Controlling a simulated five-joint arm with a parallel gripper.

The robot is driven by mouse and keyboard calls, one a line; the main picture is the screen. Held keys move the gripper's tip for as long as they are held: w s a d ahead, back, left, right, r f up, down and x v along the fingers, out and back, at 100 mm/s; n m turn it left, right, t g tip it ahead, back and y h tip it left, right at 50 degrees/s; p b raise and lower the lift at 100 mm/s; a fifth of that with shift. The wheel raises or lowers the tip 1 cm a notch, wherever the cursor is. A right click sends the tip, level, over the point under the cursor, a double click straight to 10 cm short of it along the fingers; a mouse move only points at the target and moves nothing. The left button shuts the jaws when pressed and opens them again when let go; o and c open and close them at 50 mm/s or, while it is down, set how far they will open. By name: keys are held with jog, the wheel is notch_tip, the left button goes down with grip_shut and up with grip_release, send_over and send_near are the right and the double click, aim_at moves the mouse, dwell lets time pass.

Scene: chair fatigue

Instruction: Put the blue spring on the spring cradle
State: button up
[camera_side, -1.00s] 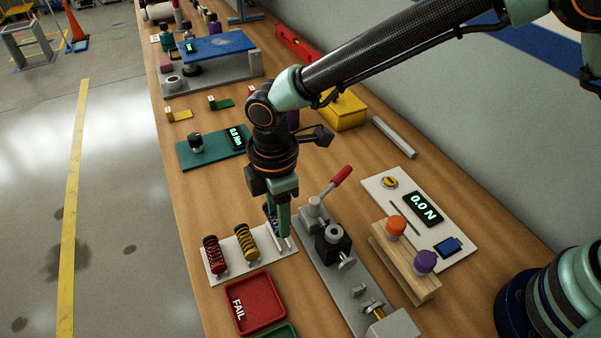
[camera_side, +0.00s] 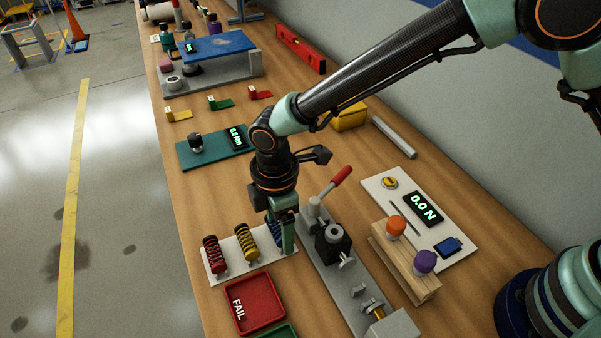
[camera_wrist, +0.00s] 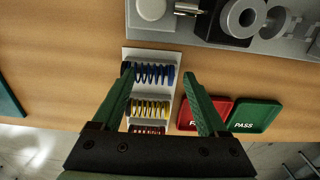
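The blue spring (camera_side: 274,234) lies on the white rack (camera_side: 216,263), beside the yellow spring (camera_side: 246,242) and the red spring (camera_side: 214,256). My gripper (camera_side: 287,250) is down at the rack's right end and partly hides the blue spring in the side view. In the wrist view my gripper (camera_wrist: 159,74) is open, and the blue spring (camera_wrist: 154,74) shows between its fingertips. Whether a finger touches it I cannot tell. A grey fixture (camera_side: 322,284) with a red-handled lever, a black block and small brackets stands right of the rack; I cannot tell which part is the spring cradle.
A red FAIL tray (camera_side: 257,302) lies in front of the rack, with a green PASS tray (camera_wrist: 254,115) beside it. A wooden block (camera_side: 405,268) with orange and purple knobs and a force readout board (camera_side: 380,196) stand to the right. Bare bench lies behind the rack.

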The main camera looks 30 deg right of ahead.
aim_at(275, 236)
notch_tip(275, 236, up, 11)
jog(key=a, duration=0.1)
jog(key=w+d+r+m, duration=0.2)
jog(key=d+r+m, duration=0.1)
jog(key=d+r, duration=0.25)
jog(key=s+d+r+m+t, duration=0.1)
jog(key=d+m, duration=0.3)
jog(key=d, duration=0.5)
jog(key=s+d+r+m+t, duration=0.2)
jog(key=s+d+r+m, duration=0.1)
jog(key=d, duration=0.6)
jog(key=s+d+r+m+t, duration=0.2)
jog(key=s+d+m, duration=0.1)
jog(key=d+m, duration=0.4)
jog(key=shift+s+d, duration=0.35)
jog(key=shift+d, duration=0.85)
jog(key=shift+o, duration=0.9)
jog(key=shift+s+d+f+m+t, duration=0.1)
jog(key=shift+s+d+m+t, duration=0.2)
jog(key=shift+m, duration=0.2)
jog(key=shift+w, duration=0.1)
